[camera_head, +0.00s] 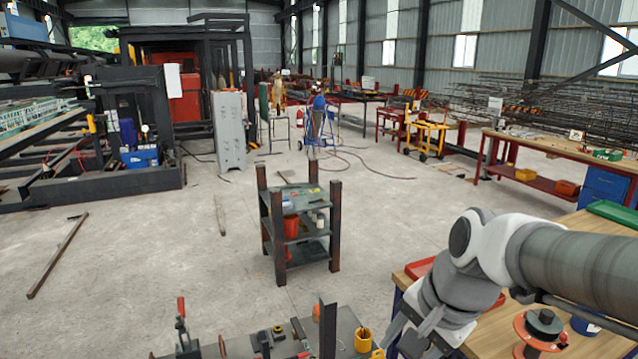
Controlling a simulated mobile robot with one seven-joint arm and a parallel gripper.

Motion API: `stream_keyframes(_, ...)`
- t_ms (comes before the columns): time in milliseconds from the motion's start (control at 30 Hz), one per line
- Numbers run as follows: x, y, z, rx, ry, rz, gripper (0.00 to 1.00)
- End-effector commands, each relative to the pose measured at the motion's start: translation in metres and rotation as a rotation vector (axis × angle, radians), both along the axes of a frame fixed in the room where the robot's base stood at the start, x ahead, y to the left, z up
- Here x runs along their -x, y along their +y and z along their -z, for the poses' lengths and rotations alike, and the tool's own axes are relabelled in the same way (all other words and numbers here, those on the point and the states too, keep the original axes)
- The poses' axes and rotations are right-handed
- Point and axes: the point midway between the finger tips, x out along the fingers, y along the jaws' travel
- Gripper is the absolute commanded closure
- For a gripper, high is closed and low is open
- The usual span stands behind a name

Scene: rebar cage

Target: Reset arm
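My arm reaches in from the right edge over a wooden-topped workbench (602,347). Its white and grey wrist bends down toward the lower middle of the picture. My gripper (418,338) is at the bottom edge, beside the left end of this bench, and is partly cut off and partly hidden by the wrist. I cannot tell whether it is open or shut, or whether it holds anything.
A grey bench (240,346) with clamps, tools and a yellow cup (363,340) lies left of my gripper. A red tray (420,267) and an orange spool (541,333) are close to my arm. A dark shelf rack (301,253) stands ahead on open concrete floor.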

Motion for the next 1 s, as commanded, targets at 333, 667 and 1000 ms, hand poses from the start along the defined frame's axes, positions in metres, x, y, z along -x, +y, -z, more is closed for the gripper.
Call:
stream_keyframes(333, 0.056, -0.014, -0.022, 0.336, -0.24, -0.544, 0.47)
stream_keyframes(667, 0.075, -0.021, -0.025, 0.508, -0.288, -0.749, 0.47)
stream_keyframes(1000, 0.075, -0.021, -0.025, 0.508, -0.288, -0.75, 0.47)
